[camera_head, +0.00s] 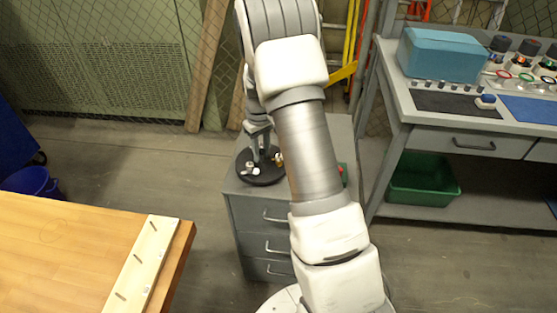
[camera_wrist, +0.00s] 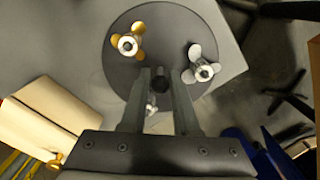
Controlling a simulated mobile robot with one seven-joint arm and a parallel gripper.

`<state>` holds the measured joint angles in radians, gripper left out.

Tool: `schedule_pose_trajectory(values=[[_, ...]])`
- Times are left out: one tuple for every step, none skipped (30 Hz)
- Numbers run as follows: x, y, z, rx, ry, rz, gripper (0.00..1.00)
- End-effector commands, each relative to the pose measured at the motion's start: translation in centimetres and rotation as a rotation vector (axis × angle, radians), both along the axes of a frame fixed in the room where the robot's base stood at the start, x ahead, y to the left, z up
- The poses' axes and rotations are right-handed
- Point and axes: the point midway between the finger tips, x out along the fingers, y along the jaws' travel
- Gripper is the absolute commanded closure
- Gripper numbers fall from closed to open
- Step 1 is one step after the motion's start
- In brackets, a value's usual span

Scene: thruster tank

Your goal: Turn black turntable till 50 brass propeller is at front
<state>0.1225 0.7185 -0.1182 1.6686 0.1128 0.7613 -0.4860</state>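The black turntable (camera_head: 262,179) lies on top of a grey drawer cabinet in the head view, partly behind my arm. In the wrist view the turntable (camera_wrist: 172,20) is a round black disc with a dark centre knob (camera_wrist: 160,79). A brass propeller (camera_wrist: 127,43) with a silver hub sits at its upper left. A silver propeller (camera_wrist: 202,70) sits at its right. A third, pale one (camera_wrist: 150,106) is partly hidden between my fingers. No size numbers are readable. My gripper (camera_wrist: 160,74) is open, pointing down, its fingers on either side of the knob; contact cannot be told.
The grey cabinet (camera_head: 245,212) stands between a wooden table (camera_head: 70,250) at left and a workbench (camera_head: 430,128) with a blue box (camera_head: 442,54) at right. A green bin (camera_head: 424,180) is on the bench's lower shelf.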

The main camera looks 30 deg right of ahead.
Motion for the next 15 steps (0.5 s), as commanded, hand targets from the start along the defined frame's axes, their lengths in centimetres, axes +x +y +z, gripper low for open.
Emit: schedule_pose_trajectory(values=[[0.0,0.0,0.01,0.0,0.0,0.0,0.82],[0.0,0.0,0.01,0.0,0.0,0.0,0.87],[0.0,0.0,0.01,0.0,0.0,0.0,0.94],[0.01,0.01,0.01,0.0,0.0,0.0,1.0],[0.01,0.0,0.02,0.0,0.0,0.0,1.0],[0.01,0.0,0.02,0.0,0.0,0.0,1.0],[0.01,0.0,0.02,0.0,0.0,0.0,1.0],[0.01,0.0,0.02,0.0,0.0,0.0,1.0],[0.01,0.01,0.02,0.0,0.0,-0.001,1.0],[0.01,0.01,0.04,0.0,0.0,-0.007,1.0],[0.01,0.02,0.06,0.0,0.0,-0.02,1.0],[0.01,0.04,0.08,0.0,0.0,-0.047,1.0],[0.01,0.06,0.1,-0.001,0.0,-0.076,1.0],[0.02,0.06,0.12,-0.001,0.0,-0.108,1.0],[0.01,0.03,0.13,-0.001,0.0,-0.153,1.0]])
